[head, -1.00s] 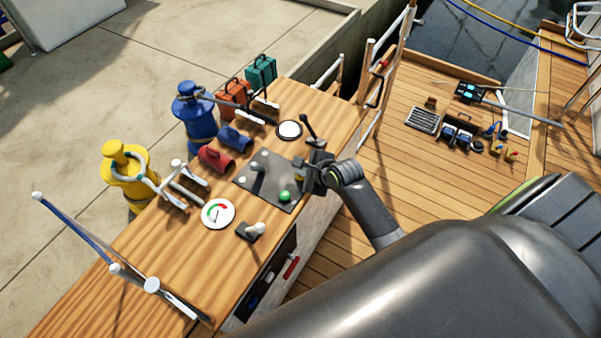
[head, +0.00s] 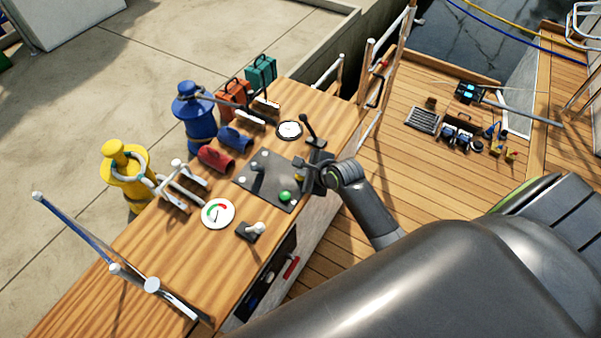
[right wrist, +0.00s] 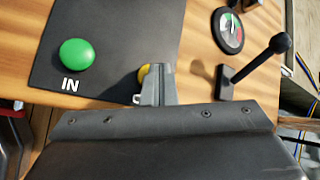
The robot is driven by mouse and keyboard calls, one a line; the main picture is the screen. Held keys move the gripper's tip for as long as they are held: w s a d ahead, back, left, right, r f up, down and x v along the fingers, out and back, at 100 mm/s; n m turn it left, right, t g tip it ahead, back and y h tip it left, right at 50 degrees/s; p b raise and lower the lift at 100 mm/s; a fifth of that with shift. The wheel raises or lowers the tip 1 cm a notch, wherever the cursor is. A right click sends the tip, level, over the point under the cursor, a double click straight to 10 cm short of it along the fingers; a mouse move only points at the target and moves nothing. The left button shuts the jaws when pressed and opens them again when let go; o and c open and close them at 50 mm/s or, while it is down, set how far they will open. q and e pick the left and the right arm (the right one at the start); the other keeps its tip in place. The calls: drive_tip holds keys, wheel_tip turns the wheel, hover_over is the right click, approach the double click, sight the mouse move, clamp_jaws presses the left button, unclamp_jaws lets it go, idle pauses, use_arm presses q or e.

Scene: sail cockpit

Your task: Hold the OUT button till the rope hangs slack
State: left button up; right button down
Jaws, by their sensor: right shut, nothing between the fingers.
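The dark control panel (head: 262,172) lies on the wooden counter top, with a green button (head: 285,196) at its near edge. In the right wrist view the green button (right wrist: 76,53) is marked IN. A yellow button (right wrist: 142,73) shows beside it, mostly hidden behind my fingertips; no OUT label is visible. My right gripper (head: 303,181) is shut and empty at the panel's right edge. In the right wrist view its fingertips (right wrist: 154,84) are at the yellow button; I cannot tell whether they press it. A pale rope (head: 143,166) wraps the yellow bollard; its slackness is unclear. My left gripper is not in view.
A red-green gauge (head: 218,213) and a small lever (head: 250,231) are left of the panel. A black lever (head: 310,130) and a white dial (head: 289,130) stand beyond it. Red and blue cylinders (head: 216,158) lie behind the panel.

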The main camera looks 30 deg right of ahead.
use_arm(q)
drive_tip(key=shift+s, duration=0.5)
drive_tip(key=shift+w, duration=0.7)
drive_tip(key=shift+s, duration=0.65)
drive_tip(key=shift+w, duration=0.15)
